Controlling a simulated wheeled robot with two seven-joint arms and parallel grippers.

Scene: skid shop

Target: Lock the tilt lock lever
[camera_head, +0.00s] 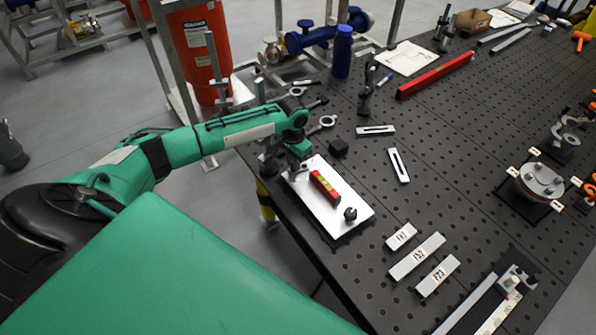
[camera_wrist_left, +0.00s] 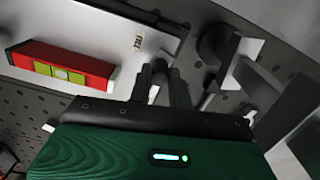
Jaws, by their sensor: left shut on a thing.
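A white tilt plate (camera_head: 330,200) lies near the left edge of the black table, with a red level (camera_head: 325,187) on it and a black knob (camera_head: 350,213) at its near corner. My left gripper (camera_head: 291,172) is at the plate's far left end. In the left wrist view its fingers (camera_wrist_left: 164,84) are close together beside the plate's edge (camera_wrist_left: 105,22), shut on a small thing. I take this to be the tilt lock lever; the fingers mostly hide it, and its position cannot be told. My right gripper is not in view.
Slotted bars (camera_head: 399,165) and labelled grey blocks (camera_head: 417,257) lie to the right. A dark round part (camera_wrist_left: 215,42) is close to the fingers.

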